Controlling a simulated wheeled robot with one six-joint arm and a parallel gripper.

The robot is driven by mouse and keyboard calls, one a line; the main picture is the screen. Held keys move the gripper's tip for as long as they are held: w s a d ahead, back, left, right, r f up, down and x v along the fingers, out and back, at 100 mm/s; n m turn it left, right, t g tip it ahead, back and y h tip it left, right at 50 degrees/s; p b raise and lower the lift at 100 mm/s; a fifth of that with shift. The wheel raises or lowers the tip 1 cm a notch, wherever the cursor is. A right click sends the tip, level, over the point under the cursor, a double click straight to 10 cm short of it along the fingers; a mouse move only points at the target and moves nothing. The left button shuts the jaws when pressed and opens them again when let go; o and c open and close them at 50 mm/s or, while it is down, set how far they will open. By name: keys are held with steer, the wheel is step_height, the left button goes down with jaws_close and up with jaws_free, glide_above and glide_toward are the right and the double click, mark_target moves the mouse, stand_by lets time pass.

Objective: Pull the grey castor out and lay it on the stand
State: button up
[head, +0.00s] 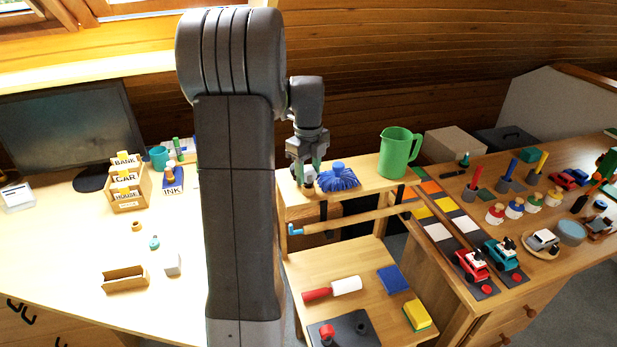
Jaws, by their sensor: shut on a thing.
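My gripper (309,167) points down over the left part of the wooden stand's upper shelf (361,200). It is shut on a small grey thing (308,182) that looks like the grey castor. The fingers hide much of it, and I cannot tell whether it touches the shelf. A blue mop-like brush (338,178) lies just to its right.
A green jug (399,153) stands right of the brush. Below are a wooden rail (350,219), a red-handled roller (332,288), a blue block (392,279), a yellow sponge (417,314) and a dark plate (344,329). Toys crowd the right desk.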

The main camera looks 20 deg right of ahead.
mark_target(308, 168)
steer(key=shift+r+p, duration=1.85)
steer(key=shift+r, duration=0.55)
steer(key=shift+f, duration=0.15)
